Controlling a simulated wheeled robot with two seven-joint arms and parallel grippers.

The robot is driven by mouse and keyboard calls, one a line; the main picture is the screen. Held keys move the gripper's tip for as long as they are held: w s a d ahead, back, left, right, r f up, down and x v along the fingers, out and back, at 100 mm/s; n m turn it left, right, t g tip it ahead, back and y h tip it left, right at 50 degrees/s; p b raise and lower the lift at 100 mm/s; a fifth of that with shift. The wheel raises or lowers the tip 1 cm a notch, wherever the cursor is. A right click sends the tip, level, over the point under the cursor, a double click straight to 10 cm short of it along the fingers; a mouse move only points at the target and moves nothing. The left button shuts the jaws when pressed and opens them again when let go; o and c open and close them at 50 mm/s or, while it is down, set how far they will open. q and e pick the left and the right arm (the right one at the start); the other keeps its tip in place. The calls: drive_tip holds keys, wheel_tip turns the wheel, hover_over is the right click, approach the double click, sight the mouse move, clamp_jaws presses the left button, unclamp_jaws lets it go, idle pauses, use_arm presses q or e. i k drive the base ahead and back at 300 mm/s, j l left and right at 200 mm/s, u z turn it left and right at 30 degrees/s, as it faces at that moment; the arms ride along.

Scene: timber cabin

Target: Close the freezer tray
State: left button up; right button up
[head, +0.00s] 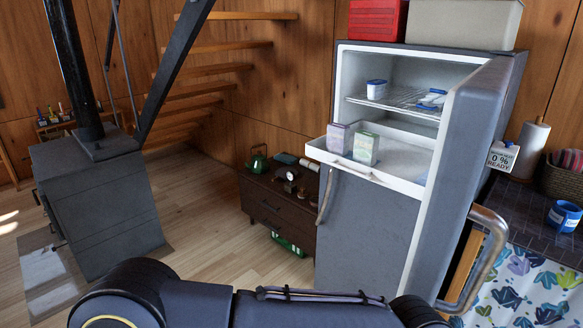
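The white freezer tray (401,184) is pulled out from the freezer compartment (405,73) and sticks out past the front of the grey fridge (369,226). Two small cartons stand in it, a lilac one (338,138) and a green and white one (365,149). A wire shelf (400,101) above it holds small blue and white tubs (376,90). The freezer door (462,150) is swung open to the right. One of my arms crosses the bottom of the view, but neither gripper shows.
A red box (377,20) and a beige box (463,23) sit on the fridge. A low dark cabinet (278,211) stands left of it, and a dark stove (97,205) farther left. A counter with a paper roll (531,146) is right. Wooden floor (220,235) between is clear.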

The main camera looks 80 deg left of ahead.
sight(403, 155)
drive_tip(key=k+j+u, duration=0.15)
drive_tip(key=u, duration=2.15)
drive_tip(key=i+j+z, duration=0.2)
drive_tip(key=i+z, duration=0.25)
drive_tip(key=i+j+z, duration=0.2)
drive_tip(key=z, duration=0.2)
drive_tip(key=j, duration=0.1)
